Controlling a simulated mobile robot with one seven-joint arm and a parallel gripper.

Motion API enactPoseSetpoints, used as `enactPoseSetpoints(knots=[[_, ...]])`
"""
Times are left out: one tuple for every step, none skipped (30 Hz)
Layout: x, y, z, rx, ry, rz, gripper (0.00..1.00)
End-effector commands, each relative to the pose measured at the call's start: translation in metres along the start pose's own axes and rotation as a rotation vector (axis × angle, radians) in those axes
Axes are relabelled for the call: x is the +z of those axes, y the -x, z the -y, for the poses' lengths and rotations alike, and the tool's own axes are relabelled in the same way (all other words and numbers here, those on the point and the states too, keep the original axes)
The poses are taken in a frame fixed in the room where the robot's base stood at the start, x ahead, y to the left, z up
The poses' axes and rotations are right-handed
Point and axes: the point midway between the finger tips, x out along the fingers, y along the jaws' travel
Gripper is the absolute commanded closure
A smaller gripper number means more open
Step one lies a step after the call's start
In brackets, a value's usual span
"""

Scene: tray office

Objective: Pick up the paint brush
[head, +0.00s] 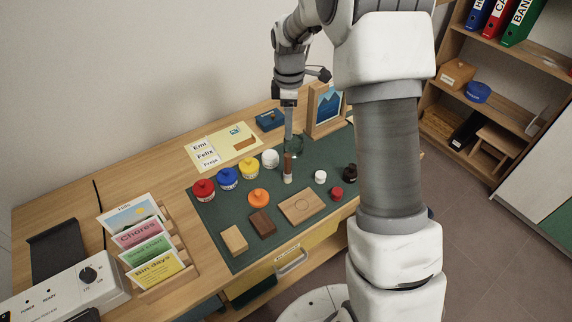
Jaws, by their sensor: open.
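A slim brown and white thing (287,168), which looks like the paint brush, is on the dark green mat (220,210), just right of the white pot. It is small here, so I cannot tell whether it stands or lies. My gripper (288,103) points down above the back part of the mat, behind and above this thing and apart from it. The gripper is open, and its fingers are hard to make out. A grey, narrow upright shape shows below it, over a clear glass jar (294,145).
Red (203,190), blue (227,178), yellow (249,169) and white (270,159) pots line the mat's left side. An orange-lidded pot (259,197) and wooden blocks (234,239) lie nearer. A picture frame (325,105) stands behind right. Card racks (150,255) stand at left.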

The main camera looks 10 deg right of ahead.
Motion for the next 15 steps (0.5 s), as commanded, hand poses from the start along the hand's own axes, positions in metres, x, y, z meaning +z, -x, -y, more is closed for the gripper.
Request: enactPoseSetpoints(knots=[[0.000, -0.005, 0.000, -0.004, 0.004, 0.001, 0.36], [0.000, -0.008, 0.000, -0.005, 0.005, 0.001, 0.36], [0.000, -0.013, 0.000, -0.005, 0.006, 0.001, 0.36], [0.000, -0.018, 0.000, -0.005, 0.006, 0.001, 0.36], [0.000, -0.024, 0.000, -0.007, 0.006, 0.002, 0.36], [0.000, -0.033, 0.001, -0.007, 0.006, 0.002, 0.36], [-0.001, -0.039, 0.001, -0.008, 0.006, 0.002, 0.36], [-0.001, -0.046, 0.001, -0.008, 0.006, 0.002, 0.36], [-0.001, -0.055, 0.001, -0.008, 0.006, 0.002, 0.36], [-0.001, -0.061, 0.001, -0.007, 0.005, 0.001, 0.36], [-0.001, -0.068, 0.001, -0.007, 0.005, 0.001, 0.36], [0.000, -0.077, 0.000, -0.006, 0.005, 0.002, 0.36], [0.000, -0.083, 0.000, -0.007, 0.004, 0.002, 0.36], [0.000, -0.089, 0.000, -0.007, 0.005, 0.002, 0.36], [0.000, -0.097, 0.000, -0.006, 0.005, 0.002, 0.36]])
